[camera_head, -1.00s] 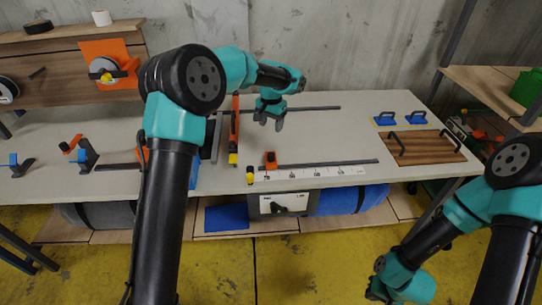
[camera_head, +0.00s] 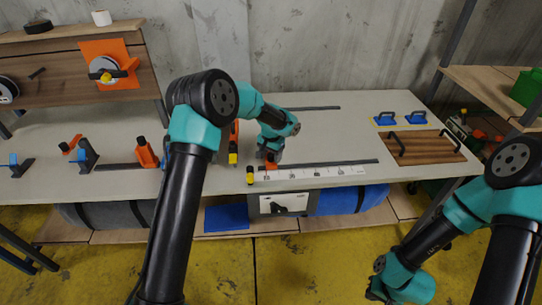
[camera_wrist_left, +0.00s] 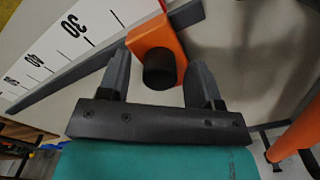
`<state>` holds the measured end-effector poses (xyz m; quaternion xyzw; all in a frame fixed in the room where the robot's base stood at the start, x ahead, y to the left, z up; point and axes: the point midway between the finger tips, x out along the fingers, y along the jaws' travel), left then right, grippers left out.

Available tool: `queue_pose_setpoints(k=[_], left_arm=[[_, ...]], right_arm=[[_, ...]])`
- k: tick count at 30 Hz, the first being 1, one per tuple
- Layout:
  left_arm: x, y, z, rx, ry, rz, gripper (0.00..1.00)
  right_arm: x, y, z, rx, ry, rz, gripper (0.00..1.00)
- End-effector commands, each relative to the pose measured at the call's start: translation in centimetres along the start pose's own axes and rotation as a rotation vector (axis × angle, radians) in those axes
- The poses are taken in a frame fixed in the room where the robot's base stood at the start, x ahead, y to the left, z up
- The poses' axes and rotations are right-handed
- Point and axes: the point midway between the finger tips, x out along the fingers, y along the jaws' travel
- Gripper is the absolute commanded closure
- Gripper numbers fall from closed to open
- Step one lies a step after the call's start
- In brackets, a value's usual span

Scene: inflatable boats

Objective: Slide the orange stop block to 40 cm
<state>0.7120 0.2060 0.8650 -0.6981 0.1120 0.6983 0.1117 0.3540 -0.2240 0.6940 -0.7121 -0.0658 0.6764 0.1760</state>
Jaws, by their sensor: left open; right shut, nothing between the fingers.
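The orange stop block (camera_head: 270,167) stands at the left end of the dark rail (camera_head: 325,163), beside the white scale strip (camera_head: 315,172). In the left wrist view the orange block (camera_wrist_left: 150,38) has a black knob (camera_wrist_left: 160,70) facing the camera. My left gripper (camera_head: 271,153) is over the block. In the left wrist view my left gripper (camera_wrist_left: 159,62) is open, one finger on each side of the knob, with gaps visible. The scale (camera_wrist_left: 50,45) reads 30, 40 and 50, with the block nearest the 30 end. My right gripper's fingers are out of view.
A yellow-and-black piece (camera_head: 250,175) stands at the scale's left end. An orange-handled tool (camera_head: 233,150) lies left of the block. The table along the rail to the right is clear, up to a wooden board (camera_head: 425,147) with black handles.

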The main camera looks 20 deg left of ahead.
Motion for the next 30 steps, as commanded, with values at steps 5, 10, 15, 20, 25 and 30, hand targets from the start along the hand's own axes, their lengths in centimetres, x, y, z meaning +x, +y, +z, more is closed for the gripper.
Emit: queue_pose_setpoints(k=[5,10,15,20,25,30], left_arm=[[0.38,0.00,-0.01,0.000,0.001,0.000,0.41],[0.36,0.00,-0.01,0.000,0.001,0.000,0.41],[0.35,0.00,-0.01,0.000,0.001,0.000,0.58],[0.34,0.00,-0.02,0.000,0.001,0.000,0.73],[0.34,0.00,-0.01,0.000,0.000,0.000,0.89],[0.33,0.00,-0.01,0.000,0.000,0.000,1.00]], right_arm=[[0.00,0.00,0.00,0.000,0.000,0.000,1.00],[0.00,0.00,0.00,0.000,0.000,0.000,1.00],[0.00,0.00,0.00,0.000,0.000,0.000,1.00],[0.00,0.00,0.00,0.000,0.000,0.000,1.00],[0.00,0.00,0.00,0.000,0.000,0.000,1.00],[0.00,0.00,0.00,0.000,0.000,0.000,1.00]])
